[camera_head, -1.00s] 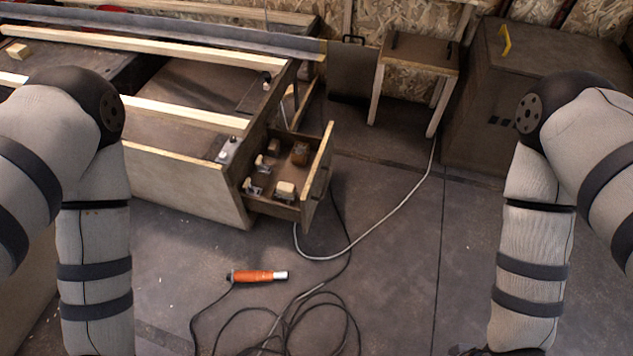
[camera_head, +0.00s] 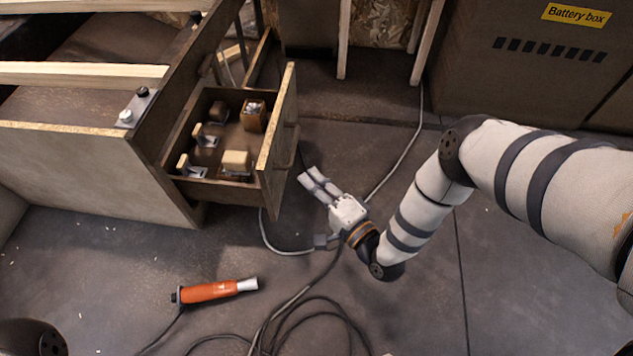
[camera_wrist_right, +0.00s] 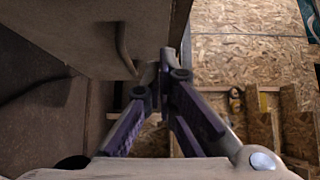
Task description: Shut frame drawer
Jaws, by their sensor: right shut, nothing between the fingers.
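The frame drawer (camera_head: 232,188) stands pulled out from the end of the wooden frame (camera_head: 85,165). Its front panel (camera_head: 279,135) faces right and carries a bar handle (camera_head: 287,172). Several small blocks and parts lie inside the drawer. My right gripper (camera_head: 312,180) is shut and empty, just to the right of the drawer front in the head view. In the right wrist view, the shut fingers (camera_wrist_right: 165,65) are close beside the handle (camera_wrist_right: 124,50); I cannot tell whether they touch. My left gripper is out of view.
An orange-handled tool (camera_head: 212,291) and black cables (camera_head: 300,310) lie on the floor below the drawer. A pale cable (camera_head: 405,165) runs behind my right gripper. A battery box (camera_head: 535,70) stands at the back right. The floor at lower right is open.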

